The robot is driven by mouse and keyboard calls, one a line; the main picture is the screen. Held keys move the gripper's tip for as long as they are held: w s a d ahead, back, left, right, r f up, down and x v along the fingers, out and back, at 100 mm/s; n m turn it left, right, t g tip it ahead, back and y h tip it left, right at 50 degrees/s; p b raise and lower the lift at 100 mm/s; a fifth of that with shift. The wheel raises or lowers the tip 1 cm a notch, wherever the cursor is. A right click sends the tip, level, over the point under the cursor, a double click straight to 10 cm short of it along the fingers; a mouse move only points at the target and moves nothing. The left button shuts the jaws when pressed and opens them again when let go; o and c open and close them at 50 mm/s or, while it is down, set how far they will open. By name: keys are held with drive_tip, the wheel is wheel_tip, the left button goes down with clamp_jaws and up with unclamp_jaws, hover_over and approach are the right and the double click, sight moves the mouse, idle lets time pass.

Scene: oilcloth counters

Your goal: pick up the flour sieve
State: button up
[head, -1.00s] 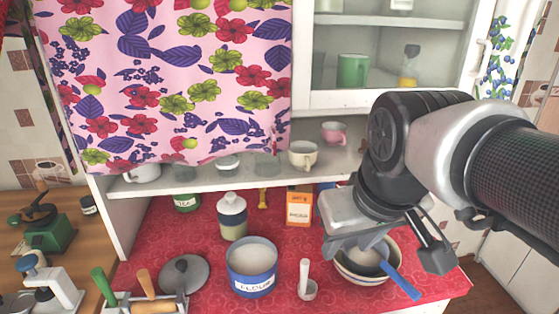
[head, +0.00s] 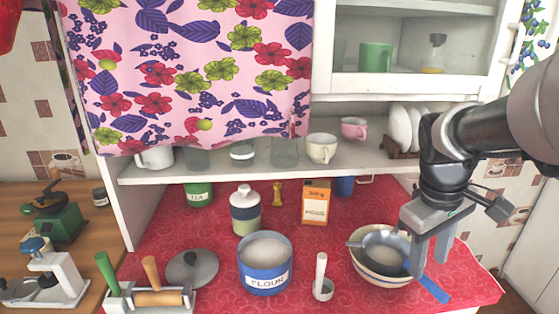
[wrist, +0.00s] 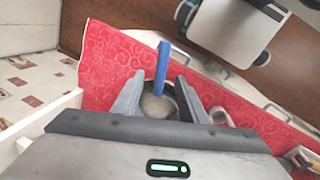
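The flour sieve (head: 382,252), a grey mesh bowl with a blue handle (head: 433,289), rests in a cream striped mixing bowl (head: 366,275) at the right of the red counter. Its handle sticks out over the bowl's front right rim. My gripper (head: 428,258) is open, fingers pointing down, by the right side of the bowl. In the wrist view, the sieve (wrist: 156,104) and its handle (wrist: 163,66) appear between my two spread fingers, with nothing gripped. Whether a finger touches the sieve I cannot tell.
A flour canister (head: 265,264), a white pestle in a small mortar (head: 322,289) and an orange box (head: 316,203) stand left of the bowl. A shelf (head: 230,172) with cups and plates overhangs behind.

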sight(425, 276)
drive_tip(key=f, duration=0.2)
drive_tip(key=f+b, duration=0.1)
drive_tip(key=f, duration=0.1)
drive_tip(key=d+f, duration=0.1)
drive_tip(key=f, duration=0.1)
drive_tip(key=shift+w+f, duration=0.25)
drive_tip(key=shift+f, duration=0.15)
clamp_jaws()
